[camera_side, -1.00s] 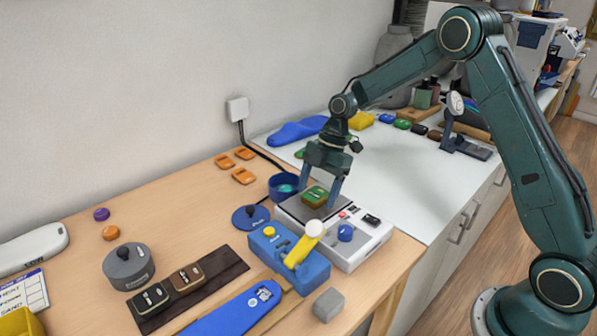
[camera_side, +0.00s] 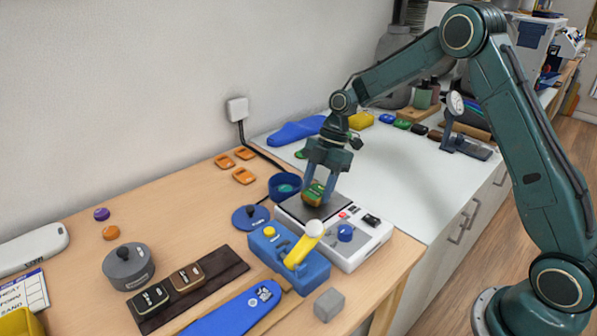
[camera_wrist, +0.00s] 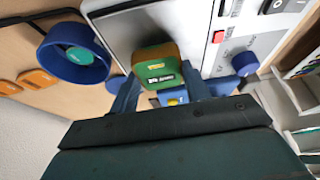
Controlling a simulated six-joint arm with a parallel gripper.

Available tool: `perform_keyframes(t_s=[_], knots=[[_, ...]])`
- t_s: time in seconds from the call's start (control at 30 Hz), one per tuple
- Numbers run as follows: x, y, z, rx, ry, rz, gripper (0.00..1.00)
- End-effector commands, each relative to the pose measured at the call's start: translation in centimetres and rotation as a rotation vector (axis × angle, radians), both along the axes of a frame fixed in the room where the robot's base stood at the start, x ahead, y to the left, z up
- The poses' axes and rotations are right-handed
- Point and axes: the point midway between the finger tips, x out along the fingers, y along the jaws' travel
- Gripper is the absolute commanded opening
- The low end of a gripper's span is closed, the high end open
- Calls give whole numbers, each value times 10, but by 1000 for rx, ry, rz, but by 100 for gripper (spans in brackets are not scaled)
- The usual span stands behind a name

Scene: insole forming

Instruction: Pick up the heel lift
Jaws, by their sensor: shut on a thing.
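The heel lift (camera_side: 314,194) is a small block with a green top and brownish sides. It is between the fingers of my gripper (camera_side: 319,193), at the dark plate of the white device (camera_side: 359,245). In the wrist view the heel lift (camera_wrist: 156,66) shows its green, lettered face and an orange-brown side. My gripper (camera_wrist: 158,98) is shut on it, a finger on each side. I cannot tell whether the block touches the plate or hangs just above it.
A blue bowl (camera_side: 284,187) stands left of the white device. A blue block with a yellow lever (camera_side: 303,246) stands in front. A blue disc (camera_side: 250,217), grey lidded pot (camera_side: 128,267) and dark strip (camera_side: 187,288) lie further left. The white surface (camera_side: 410,185) behind is mostly clear.

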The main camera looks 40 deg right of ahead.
Motion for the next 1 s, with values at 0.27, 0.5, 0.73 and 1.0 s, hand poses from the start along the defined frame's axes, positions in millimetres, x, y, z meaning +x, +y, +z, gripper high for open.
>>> perform_keyframes(t_s=[0.27,0.5,0.73,1.0], knots=[[1,0,36,0,-4,0,26],[1,-1,87,-1,-8,0,26],[1,-1,133,-1,-5,0,26],[1,-1,166,-2,-5,0,26]])
